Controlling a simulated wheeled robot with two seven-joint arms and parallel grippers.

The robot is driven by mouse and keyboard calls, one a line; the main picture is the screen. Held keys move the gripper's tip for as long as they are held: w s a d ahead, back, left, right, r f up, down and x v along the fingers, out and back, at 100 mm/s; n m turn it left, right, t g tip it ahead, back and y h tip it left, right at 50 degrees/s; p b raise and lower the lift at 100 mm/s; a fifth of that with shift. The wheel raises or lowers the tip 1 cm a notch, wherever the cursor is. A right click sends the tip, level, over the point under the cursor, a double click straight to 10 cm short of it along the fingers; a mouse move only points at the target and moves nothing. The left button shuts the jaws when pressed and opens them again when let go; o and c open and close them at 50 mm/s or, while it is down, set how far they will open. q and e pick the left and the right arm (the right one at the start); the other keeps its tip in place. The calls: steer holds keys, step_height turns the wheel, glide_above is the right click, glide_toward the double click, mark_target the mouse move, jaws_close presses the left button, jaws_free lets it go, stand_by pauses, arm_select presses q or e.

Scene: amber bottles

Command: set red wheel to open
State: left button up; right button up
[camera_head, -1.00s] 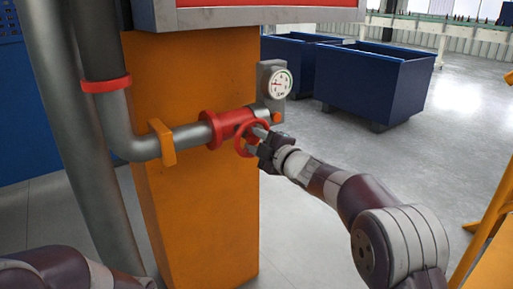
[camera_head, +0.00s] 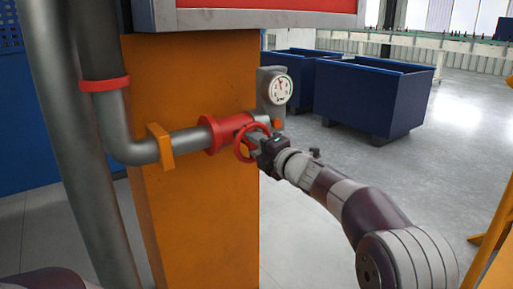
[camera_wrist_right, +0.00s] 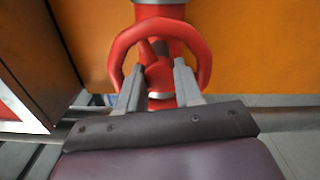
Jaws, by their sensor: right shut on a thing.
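The red wheel (camera_head: 238,149) sits on the front of the red valve body (camera_head: 229,128) at the end of a grey pipe. My right gripper (camera_head: 259,145) is at the wheel, coming from the right. In the right wrist view the red wheel (camera_wrist_right: 205,62) arches around the two grey fingers of my right gripper (camera_wrist_right: 157,78). The fingers are inside the rim, on either side of the wheel's middle part, and shut on the wheel. The lower rim is partly hidden by the gripper. My left gripper is out of view.
A round white gauge (camera_head: 278,90) stands just above the valve. The orange column (camera_head: 200,220) is right behind the pipe (camera_head: 185,142). Blue bins (camera_head: 372,98) stand on the grey floor at the back right. An orange frame (camera_head: 495,225) is at the right edge.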

steer(key=shift+f, duration=0.1)
stand_by(0.3)
steer(key=o, duration=0.8)
steer(key=v, duration=1.2)
steer(key=shift+s+d+p, duration=0.2)
steer(key=shift+s+p, duration=0.1)
steer(key=shift+p, duration=0.05)
